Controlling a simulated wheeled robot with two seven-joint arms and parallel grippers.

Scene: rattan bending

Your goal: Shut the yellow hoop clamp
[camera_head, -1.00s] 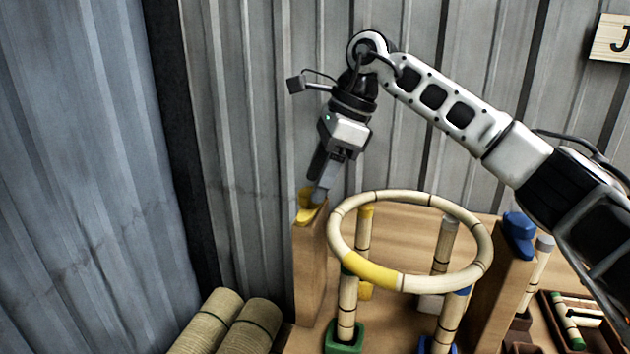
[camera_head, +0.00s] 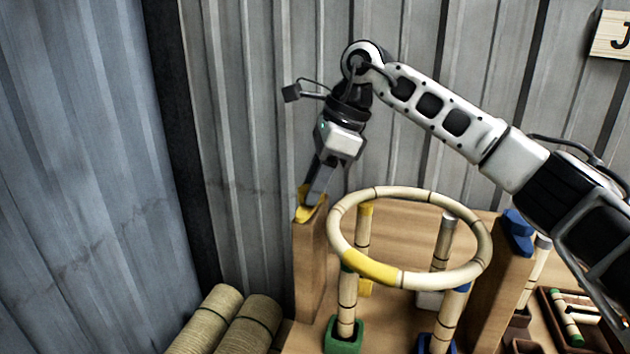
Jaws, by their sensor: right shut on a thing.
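The yellow hoop clamp (camera_head: 306,213) sits on top of the left wooden post (camera_head: 309,270). My right gripper (camera_head: 311,195) reaches down onto it from above and is shut on a yellow part of it; the fingers hide some of the clamp. The rattan hoop (camera_head: 440,284), pale with a yellow section at the front left, lies across upright rattan poles just right of this post. I cannot tell whether the clamp touches the hoop. My left gripper is not in view.
A blue clamp (camera_head: 517,230) tops the right wooden post (camera_head: 500,290). Green (camera_head: 343,336) and blue sockets hold poles below the hoop. Rattan rolls (camera_head: 208,320) lie at lower left. A tray of short pieces (camera_head: 578,318) is at lower right. A corrugated wall stands behind.

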